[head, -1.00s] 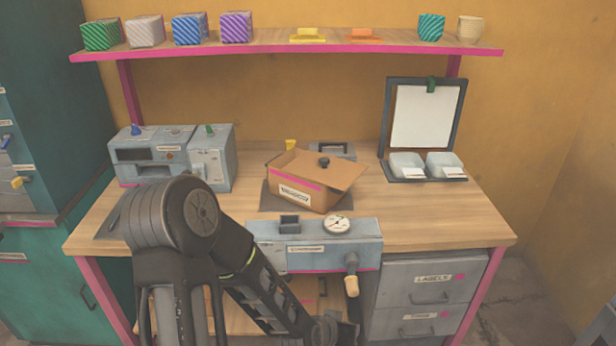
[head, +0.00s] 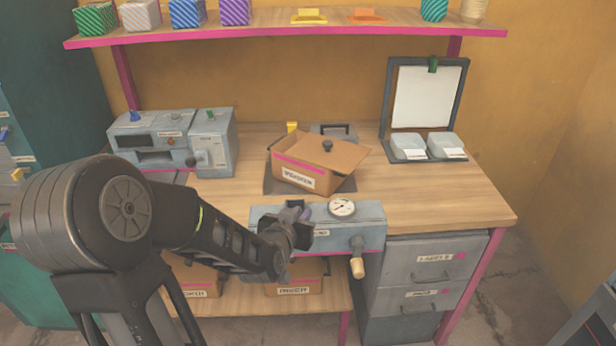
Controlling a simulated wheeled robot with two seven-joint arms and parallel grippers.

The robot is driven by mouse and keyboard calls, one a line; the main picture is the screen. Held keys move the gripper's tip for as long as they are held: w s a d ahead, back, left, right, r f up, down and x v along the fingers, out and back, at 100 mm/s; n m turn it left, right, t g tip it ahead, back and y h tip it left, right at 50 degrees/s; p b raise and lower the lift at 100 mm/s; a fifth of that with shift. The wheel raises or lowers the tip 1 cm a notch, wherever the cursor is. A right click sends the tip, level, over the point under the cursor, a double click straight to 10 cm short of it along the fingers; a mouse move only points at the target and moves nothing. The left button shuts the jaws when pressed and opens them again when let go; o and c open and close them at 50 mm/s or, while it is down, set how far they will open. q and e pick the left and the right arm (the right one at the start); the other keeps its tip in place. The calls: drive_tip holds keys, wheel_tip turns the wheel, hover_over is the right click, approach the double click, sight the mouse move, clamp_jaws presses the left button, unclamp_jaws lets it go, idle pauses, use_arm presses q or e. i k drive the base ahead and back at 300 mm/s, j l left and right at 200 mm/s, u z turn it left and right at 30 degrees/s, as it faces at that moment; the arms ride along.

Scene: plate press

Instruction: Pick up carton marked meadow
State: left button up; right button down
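An open brown carton (head: 297,178) with a pink stripe and a white label stands on a dark mat (head: 345,186) on the bench. Its label is too small to read for certain; a lid with a dark knob lies tilted over its right side. Two more labelled cartons, a left one (head: 198,281) and a middle one (head: 292,287), sit on the lower shelf, partly hidden; I cannot read meadow surely on any. My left gripper (head: 303,222) is in front of the press, nearer than the bench carton and apart from it. Its fingers are unclear. My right gripper is out of view.
A grey machine (head: 212,150) stands left, two white trays (head: 446,146) and a board (head: 423,97) right. Drawers (head: 425,260) are below. The bench right of the carton is clear.

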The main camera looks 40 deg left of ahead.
sight(323, 182)
drive_tip(key=j+z, duration=0.15)
drive_tip(key=j, duration=0.35)
drive_tip(key=k+j+z, duration=0.1)
drive_tip(key=j, duration=0.4)
drive_tip(key=k+j+z, duration=0.15)
drive_tip(key=j, duration=0.35)
drive_tip(key=k+j+z, duration=0.15)
drive_tip(key=j, duration=0.35)
drive_tip(key=i+j, duration=0.25)
drive_tip(key=i, duration=0.25)
